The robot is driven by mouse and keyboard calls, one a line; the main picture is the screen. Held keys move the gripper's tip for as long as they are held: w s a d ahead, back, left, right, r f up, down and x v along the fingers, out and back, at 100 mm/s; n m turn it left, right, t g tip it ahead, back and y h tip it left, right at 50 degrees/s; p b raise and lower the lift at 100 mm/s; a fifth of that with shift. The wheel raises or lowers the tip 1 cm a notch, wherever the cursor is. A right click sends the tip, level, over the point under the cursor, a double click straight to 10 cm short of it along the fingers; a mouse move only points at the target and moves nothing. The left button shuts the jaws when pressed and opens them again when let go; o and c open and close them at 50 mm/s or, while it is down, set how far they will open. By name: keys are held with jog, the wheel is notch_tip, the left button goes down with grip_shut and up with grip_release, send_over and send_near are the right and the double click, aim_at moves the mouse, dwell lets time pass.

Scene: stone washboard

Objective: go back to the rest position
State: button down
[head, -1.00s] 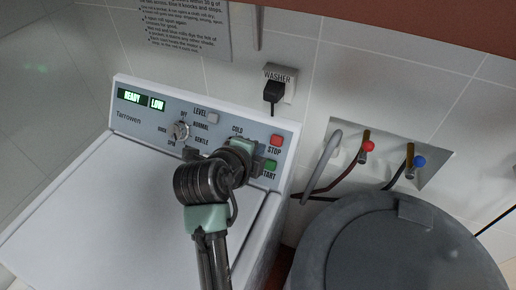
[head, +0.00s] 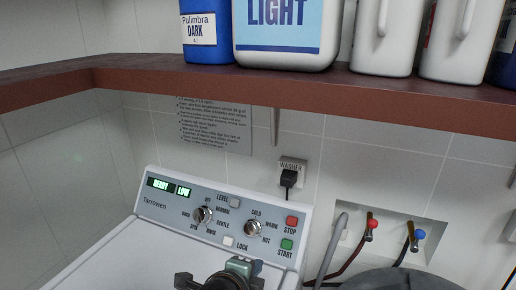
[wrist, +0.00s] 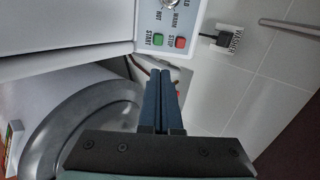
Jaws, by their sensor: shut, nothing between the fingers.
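My gripper (wrist: 161,78) shows in the wrist view with its two dark blue fingers pressed together and nothing between them. The fingers point toward the gap beside the washer, apart from the panel. In the head view, part of my arm shows at the bottom centre, in front of the washer's control panel (head: 172,205); the fingertips cannot be made out there. The panel's displays read READY and LOW. Its dials, the red STOP button (head: 292,221) and the green START button (head: 287,244) are uncovered. The panel's corner with STOP and START also shows in the wrist view.
A brown shelf (head: 120,80) with several bottles, including a blue one (head: 208,52), crosses above the washer. A plug sits in the WASHER socket (head: 292,164). Right are a hose and red and blue taps (head: 419,234). A grey round lid (wrist: 60,130) lies below my gripper.

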notch_tip(320, 180, up, 24)
jog(key=w+n+t+y, duration=0.1)
jog(key=n+t+y, duration=0.1)
jog(key=n+t, duration=0.65)
jog(key=s+r+n+t+y, duration=0.1)
jog(key=s+r+n+t, duration=0.3)
jog(key=r, duration=0.7)
jog(key=s+r+n+t+y, duration=0.1)
jog(key=s+r+n+t, duration=0.3)
jog(key=s+r+n, duration=0.5)
jog(key=s+r, duration=0.3)
jog(key=shift+d+t, duration=0.35)
jog(key=shift+d, duration=0.05)
jog(key=shift+s+n, duration=0.15)
jog(key=shift+n, duration=0.1)
